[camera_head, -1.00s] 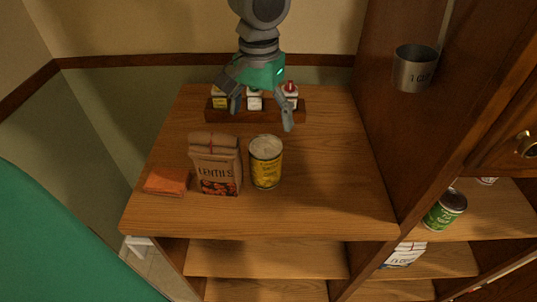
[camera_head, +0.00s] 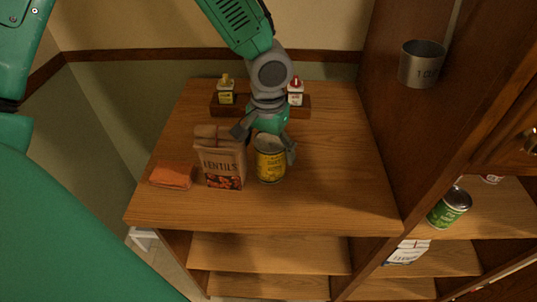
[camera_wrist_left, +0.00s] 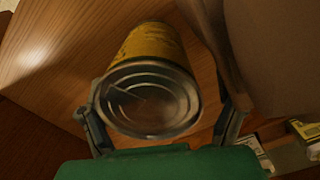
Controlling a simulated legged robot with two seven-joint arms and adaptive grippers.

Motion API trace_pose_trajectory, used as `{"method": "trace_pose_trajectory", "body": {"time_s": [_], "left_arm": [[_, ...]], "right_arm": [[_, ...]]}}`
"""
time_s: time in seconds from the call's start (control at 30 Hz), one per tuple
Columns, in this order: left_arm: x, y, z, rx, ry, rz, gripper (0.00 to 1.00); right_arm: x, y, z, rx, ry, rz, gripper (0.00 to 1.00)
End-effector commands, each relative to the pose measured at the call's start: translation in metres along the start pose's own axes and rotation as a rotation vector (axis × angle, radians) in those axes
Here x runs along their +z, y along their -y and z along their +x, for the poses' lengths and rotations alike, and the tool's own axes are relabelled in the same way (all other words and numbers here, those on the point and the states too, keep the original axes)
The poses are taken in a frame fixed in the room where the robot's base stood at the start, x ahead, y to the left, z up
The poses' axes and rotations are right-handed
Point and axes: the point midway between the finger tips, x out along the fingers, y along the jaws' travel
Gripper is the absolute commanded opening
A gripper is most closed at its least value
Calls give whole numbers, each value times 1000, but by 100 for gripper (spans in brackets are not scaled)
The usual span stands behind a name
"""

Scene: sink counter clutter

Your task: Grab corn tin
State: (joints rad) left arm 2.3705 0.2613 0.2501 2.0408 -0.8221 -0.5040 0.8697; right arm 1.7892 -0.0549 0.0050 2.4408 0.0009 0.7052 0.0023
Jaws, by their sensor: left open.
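The corn tin (camera_head: 270,164) is a yellow-labelled can standing upright on the wooden counter, just right of the lentils bag (camera_head: 222,168). My left gripper (camera_head: 264,148) is open and lowered from behind over the tin's far side. One finger is on each side of the tin, the left one close to the bag. In the left wrist view the tin's silver lid (camera_wrist_left: 150,98) sits between the two fingers, with its yellow side beyond. Whether the fingers touch the tin cannot be told. My right gripper is not in view.
The brown bag stands tight beside the tin. An orange cloth-like item (camera_head: 173,175) lies left of it. Small bottles, including a yellow-labelled one (camera_head: 226,95) and a red-topped one (camera_head: 295,95), stand in a rack behind. The counter right of the tin is clear.

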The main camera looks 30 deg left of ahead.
Motion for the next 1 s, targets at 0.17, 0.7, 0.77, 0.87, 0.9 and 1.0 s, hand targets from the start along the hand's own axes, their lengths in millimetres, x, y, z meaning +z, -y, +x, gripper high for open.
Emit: {"method": "trace_pose_trajectory", "body": {"time_s": [0.17,0.7,0.77,0.87,0.9,1.0], "left_arm": [[0,-2,-1,-2,-1,1,58],[-1,1,-6,2,-3,1,14],[-1,1,-10,2,-5,0,14],[-2,0,-22,1,-5,1,14],[-2,-1,-28,1,-6,0,14],[-2,-1,-45,1,-8,0,14]], "right_arm": [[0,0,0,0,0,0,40],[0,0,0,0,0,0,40],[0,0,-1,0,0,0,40],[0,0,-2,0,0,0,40],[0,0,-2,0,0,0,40],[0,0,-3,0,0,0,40]]}}
